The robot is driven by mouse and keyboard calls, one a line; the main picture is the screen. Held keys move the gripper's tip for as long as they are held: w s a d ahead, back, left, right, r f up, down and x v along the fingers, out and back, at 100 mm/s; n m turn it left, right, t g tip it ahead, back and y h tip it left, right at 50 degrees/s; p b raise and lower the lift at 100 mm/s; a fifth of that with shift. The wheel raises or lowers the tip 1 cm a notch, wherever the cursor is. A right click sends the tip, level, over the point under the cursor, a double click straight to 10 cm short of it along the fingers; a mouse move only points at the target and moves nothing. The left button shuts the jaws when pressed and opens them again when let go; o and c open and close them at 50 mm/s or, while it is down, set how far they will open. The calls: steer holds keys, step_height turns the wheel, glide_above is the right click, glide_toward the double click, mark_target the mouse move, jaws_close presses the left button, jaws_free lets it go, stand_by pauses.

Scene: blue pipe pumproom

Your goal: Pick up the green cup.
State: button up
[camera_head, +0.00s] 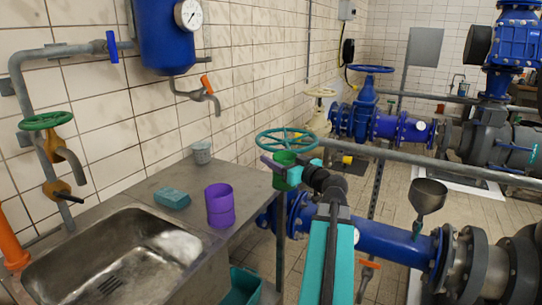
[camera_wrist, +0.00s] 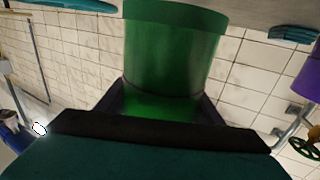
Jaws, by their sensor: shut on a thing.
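The green cup (camera_head: 283,178) is held in the air beside the right edge of the metal counter, in front of the green handwheel. My gripper (camera_head: 290,171) is shut on it. In the wrist view the green cup (camera_wrist: 172,50) fills the top middle, with the dark fingers of my gripper (camera_wrist: 162,98) on both sides of its lower part. The cup's inside is not visible in the wrist view.
A purple cup (camera_head: 220,205), a teal sponge-like block (camera_head: 172,199) and a grey cup (camera_head: 202,153) stand on the counter (camera_head: 185,185) beside a sink (camera_head: 120,262). A green handwheel (camera_head: 285,140) and a blue pipe (camera_head: 385,243) are close to my arm.

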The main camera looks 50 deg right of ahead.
steer(key=shift+s+a+r, duration=0.15)
steer(key=shift+s+a, duration=0.15)
steer(key=shift+s, duration=0.55)
steer(key=shift+s+a+r, duration=0.1)
steer(key=shift+s+a, duration=0.15)
steer(key=shift+s, duration=0.55)
